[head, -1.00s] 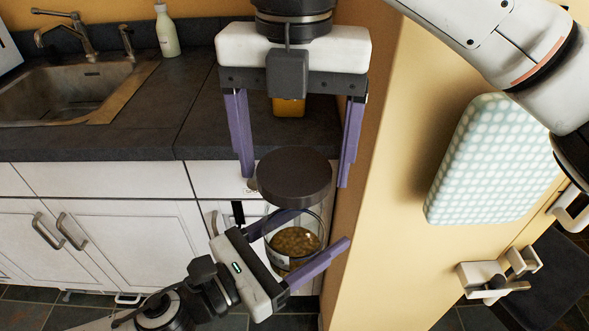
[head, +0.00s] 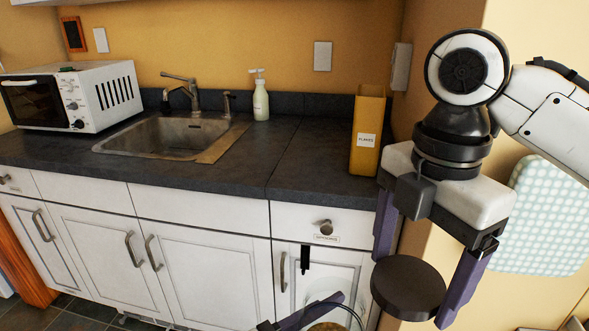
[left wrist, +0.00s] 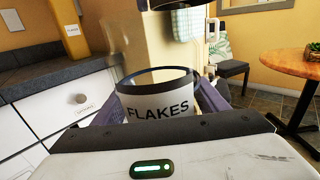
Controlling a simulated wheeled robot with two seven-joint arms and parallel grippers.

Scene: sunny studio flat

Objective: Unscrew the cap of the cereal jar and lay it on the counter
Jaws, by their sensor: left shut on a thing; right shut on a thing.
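The dark round cap (head: 408,288) is between the fingers of my right gripper (head: 413,285), which is shut on it. It hangs in the air in front of the counter (head: 330,150), off to the right of the jar. The cereal jar (left wrist: 160,108), clear with a white FLAKES label, is upright in the left wrist view with its mouth uncovered. My left gripper (left wrist: 163,98) is shut around its sides. In the head view only the jar's top (head: 328,326) shows at the bottom edge, and most of the left gripper is cut off.
A yellow FLAKES box (head: 367,130) stands at the counter's right end, by the wall. A soap bottle (head: 261,98), sink (head: 165,135) and microwave (head: 70,97) are farther left. The counter between sink and box is bare. A round wooden table (left wrist: 295,65) stands to the right.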

